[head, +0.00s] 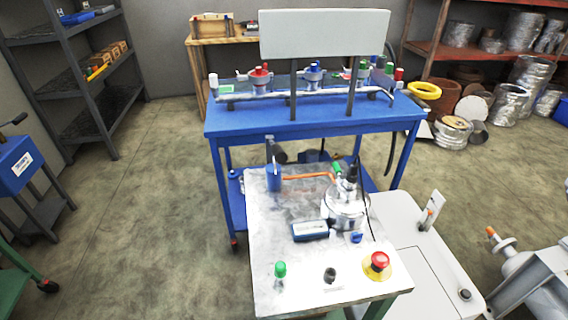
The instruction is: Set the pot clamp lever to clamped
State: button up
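A metal pot (343,208) with a clear or shiny body and a dark fitting on top stands on the right side of the small grey-topped table (262,240). A small blue part (356,237) sits at the pot's front; I cannot tell if it is the clamp lever or how it is set. A green-capped part (336,168) stands at the pot's back left, at the end of an orange hose (308,177). My gripper is not in view.
The small table also holds a blue gauge box (310,230), a green knob (280,270), a black knob (330,275) and a red button (377,261). A blue bench (300,123) stands behind; a white cabinet (415,255) adjoins at right. Floor at left is clear.

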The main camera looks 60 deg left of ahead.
aim_at(342, 178)
jog(key=u, duration=1.2)
jog(key=k, duration=0.65)
jog(key=z, duration=0.6)
jog(key=i, duration=0.8)
jog(key=u, duration=0.85)
jog(key=i, duration=0.35)
jog(key=u, duration=0.45)
